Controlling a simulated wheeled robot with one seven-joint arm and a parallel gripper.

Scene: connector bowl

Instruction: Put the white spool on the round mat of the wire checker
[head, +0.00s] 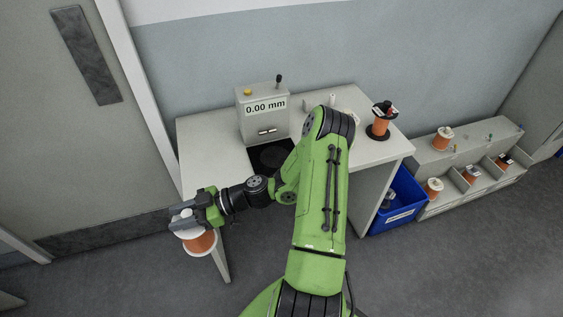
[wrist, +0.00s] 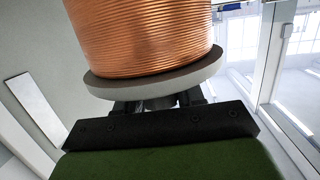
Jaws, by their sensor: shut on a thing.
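My gripper (head: 185,220) is shut on the white spool (head: 200,243), which is wound with copper wire. The spool hangs below the gripper, off the table's front left edge. In the wrist view the spool (wrist: 145,40) fills the top, with its pale flange (wrist: 155,82) against the dark jaws. The wire checker (head: 264,120) stands on the table, its display reading 0.00 mm.
The table (head: 210,150) has clear room left of the checker. A black spool with orange wire (head: 381,121) stands at its right end. A blue bin (head: 400,205) and a grey rack (head: 465,165) with several spools stand to the right. My arm hides part of the table.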

